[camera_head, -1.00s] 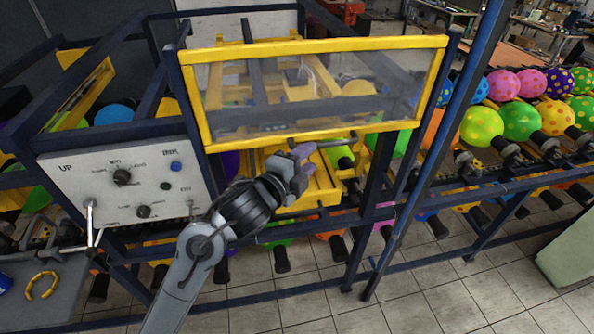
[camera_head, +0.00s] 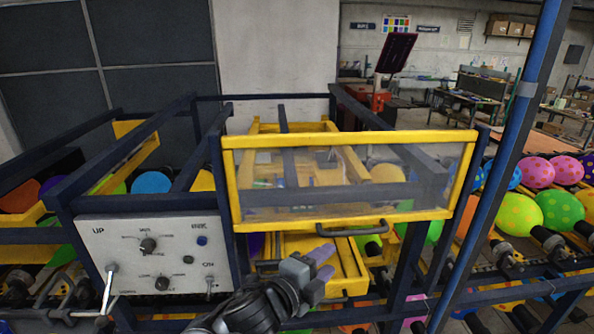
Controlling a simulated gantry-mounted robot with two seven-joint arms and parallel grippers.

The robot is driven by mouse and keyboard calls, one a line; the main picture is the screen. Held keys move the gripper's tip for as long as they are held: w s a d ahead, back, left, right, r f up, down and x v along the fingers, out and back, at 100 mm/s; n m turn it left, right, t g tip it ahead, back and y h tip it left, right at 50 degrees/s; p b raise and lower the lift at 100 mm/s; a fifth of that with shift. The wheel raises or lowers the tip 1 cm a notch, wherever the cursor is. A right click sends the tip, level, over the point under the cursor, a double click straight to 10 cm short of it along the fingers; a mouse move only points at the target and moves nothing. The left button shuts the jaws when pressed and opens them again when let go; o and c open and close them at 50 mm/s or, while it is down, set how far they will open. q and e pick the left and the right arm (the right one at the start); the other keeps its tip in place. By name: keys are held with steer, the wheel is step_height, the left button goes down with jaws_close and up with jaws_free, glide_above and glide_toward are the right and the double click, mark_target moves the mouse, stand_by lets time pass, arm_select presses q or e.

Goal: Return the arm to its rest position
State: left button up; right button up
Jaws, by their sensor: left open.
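My left gripper (camera_head: 320,264) is in the lower middle of the head view, its arm coming up from the bottom edge. Its two purple-grey fingertips are apart and nothing shows between them. It is in front of the yellow lower frame (camera_head: 352,270) of the printing machine, below and left of the dark handle (camera_head: 350,229) of the clear panel. It looks apart from the handle. My right gripper is not in view.
The yellow-framed clear panel (camera_head: 345,139) is down across the machine. The white control panel (camera_head: 128,234) with knobs and levers is on the left. A blue post (camera_head: 512,150) stands on the right, with dotted balloons (camera_head: 521,212) on a rack behind it.

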arm_select(q)
steer(key=s+a+f+n+g+y+p, duration=0.1)
steer(key=s+a+f+n, duration=0.15)
steer(key=s+f, duration=0.4)
steer(key=s+a+f+n+g+y+p, duration=0.1)
steer(key=s+a+f+n+y+p, duration=0.15)
steer(key=f, duration=0.65)
steer(key=s+a+f+n, duration=0.25)
steer(key=s+f, duration=0.25)
steer(key=f, duration=0.3)
steer(key=s+a+f+n+g+y+p, duration=0.1)
steer(key=s+a+n+g+y, duration=0.5)
steer(key=s+a+n, duration=0.9)
steer(key=s+a+y+p, duration=0.1)
steer(key=s+a, duration=0.3)
steer(key=a, duration=0.3)
steer(key=shift+s+f, duration=0.3)
steer(key=shift+f, duration=0.1)
steer(key=shift+y, duration=0.25)
